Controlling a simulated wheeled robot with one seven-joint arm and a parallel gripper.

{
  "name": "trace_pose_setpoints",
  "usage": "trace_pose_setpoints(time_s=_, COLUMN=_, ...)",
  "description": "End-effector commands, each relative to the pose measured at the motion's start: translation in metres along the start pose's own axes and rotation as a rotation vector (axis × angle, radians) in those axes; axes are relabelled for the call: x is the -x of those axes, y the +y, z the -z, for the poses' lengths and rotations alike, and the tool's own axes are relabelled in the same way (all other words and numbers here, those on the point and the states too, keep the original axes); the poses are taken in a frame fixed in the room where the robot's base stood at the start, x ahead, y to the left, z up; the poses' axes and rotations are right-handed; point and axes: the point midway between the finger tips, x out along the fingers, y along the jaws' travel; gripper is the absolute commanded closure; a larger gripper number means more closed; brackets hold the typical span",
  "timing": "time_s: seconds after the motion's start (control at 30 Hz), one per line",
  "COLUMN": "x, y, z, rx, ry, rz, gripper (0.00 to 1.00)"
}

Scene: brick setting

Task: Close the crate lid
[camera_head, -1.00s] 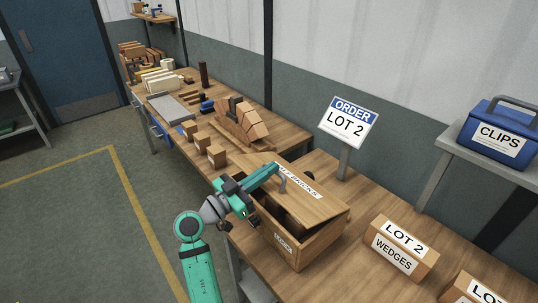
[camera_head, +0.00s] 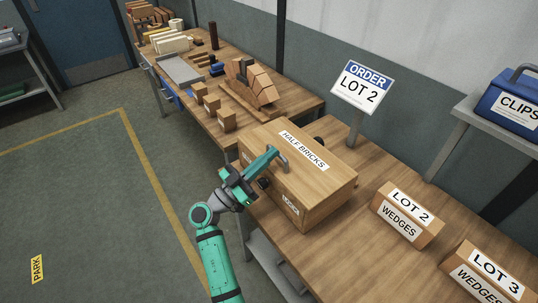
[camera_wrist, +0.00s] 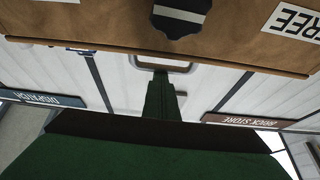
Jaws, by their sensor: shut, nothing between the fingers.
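The wooden crate (camera_head: 326,208) stands on the near bench. Its lid (camera_head: 318,179), labelled HALF BRICKS, lies flat over the top, and I make out no gap along the visible edges. A grey loop handle (camera_head: 281,160) stands on the lid. My gripper (camera_head: 273,152) is shut and empty, with its green fingers reaching over the lid's near edge beside the handle. Whether the fingers touch the lid or handle I cannot tell. In the wrist view a grey metal loop (camera_wrist: 181,68) shows beyond a green finger (camera_wrist: 160,101), below a brown wooden surface (camera_wrist: 110,25). The crate's inside is hidden.
A LOT 2 order sign (camera_head: 363,85) stands behind the crate. Boxes of wedges, LOT 2 (camera_head: 407,214) and LOT 3 (camera_head: 487,272), sit to the right. Small blocks (camera_head: 227,119) and a brick arch (camera_head: 252,84) are on the far bench. The floor at left is clear.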

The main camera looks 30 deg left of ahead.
Motion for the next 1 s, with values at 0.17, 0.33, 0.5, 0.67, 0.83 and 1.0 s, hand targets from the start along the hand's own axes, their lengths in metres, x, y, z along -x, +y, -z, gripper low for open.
trace_pose_setpoints(time_s=0.17, x=0.003, y=0.001, z=-0.010, rx=0.009, ry=-0.017, rz=0.003, gripper=1.00)
trace_pose_setpoints(time_s=0.33, x=0.003, y=0.001, z=-0.008, rx=0.010, ry=-0.018, rz=0.003, gripper=1.00)
trace_pose_setpoints(time_s=0.5, x=-0.005, y=0.001, z=0.012, rx=0.007, ry=-0.011, rz=-0.001, gripper=1.00)
trace_pose_setpoints(time_s=0.67, x=-0.002, y=0.000, z=0.033, rx=0.007, ry=-0.006, rz=0.000, gripper=1.00)
trace_pose_setpoints(time_s=0.83, x=0.032, y=0.003, z=0.029, rx=0.008, ry=-0.004, rz=-0.006, gripper=1.00)
trace_pose_setpoints(time_s=1.0, x=0.063, y=0.001, z=0.028, rx=0.003, ry=-0.002, rz=-0.001, gripper=1.00)
